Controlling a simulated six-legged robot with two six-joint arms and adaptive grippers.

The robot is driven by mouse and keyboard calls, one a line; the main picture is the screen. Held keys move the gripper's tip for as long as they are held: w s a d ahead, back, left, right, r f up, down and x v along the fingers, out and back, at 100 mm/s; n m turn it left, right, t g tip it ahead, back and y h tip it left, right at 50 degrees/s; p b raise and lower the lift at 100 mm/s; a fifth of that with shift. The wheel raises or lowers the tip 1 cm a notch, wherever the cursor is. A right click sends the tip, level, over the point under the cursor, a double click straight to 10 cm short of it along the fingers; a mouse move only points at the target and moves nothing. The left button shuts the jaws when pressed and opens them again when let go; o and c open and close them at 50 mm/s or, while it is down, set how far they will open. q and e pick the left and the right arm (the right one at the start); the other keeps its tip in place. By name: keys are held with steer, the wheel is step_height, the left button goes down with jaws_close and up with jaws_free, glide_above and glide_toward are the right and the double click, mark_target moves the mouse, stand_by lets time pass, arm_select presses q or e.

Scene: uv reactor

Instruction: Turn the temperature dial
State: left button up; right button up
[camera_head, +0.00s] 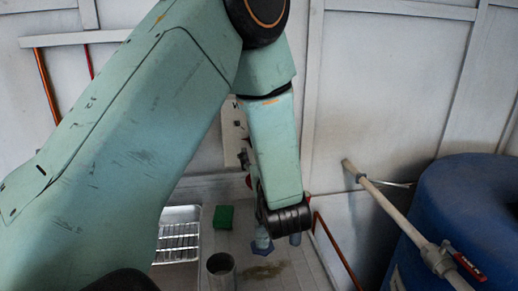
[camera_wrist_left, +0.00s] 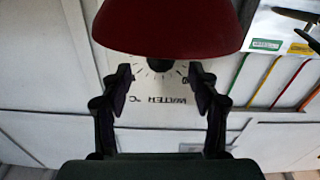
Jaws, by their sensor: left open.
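In the left wrist view, the temperature dial (camera_wrist_left: 155,66) shows as a dark knob with tick marks around it, on a white panel with upside-down lettering and "°C". A large dark red rounded shape (camera_wrist_left: 168,25) hides its upper part. My left gripper (camera_wrist_left: 160,84) is open, its two dark fingers on either side of the dial's lower edge; I cannot tell whether they touch it. In the head view, my left arm covers most of the pale panel (camera_head: 233,120), and the dial cannot be made out there. My right gripper is not in view.
A blue barrel (camera_head: 470,215) with a pale pipe (camera_head: 395,208) stands at the right. Coloured tubes (camera_wrist_left: 287,80) run beside the panel.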

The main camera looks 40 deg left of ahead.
arm_select(q)
steer(key=v, duration=0.2)
steer(key=shift+s+d, duration=0.2)
steer(key=shift+s+d, duration=0.1)
stand_by(0.3)
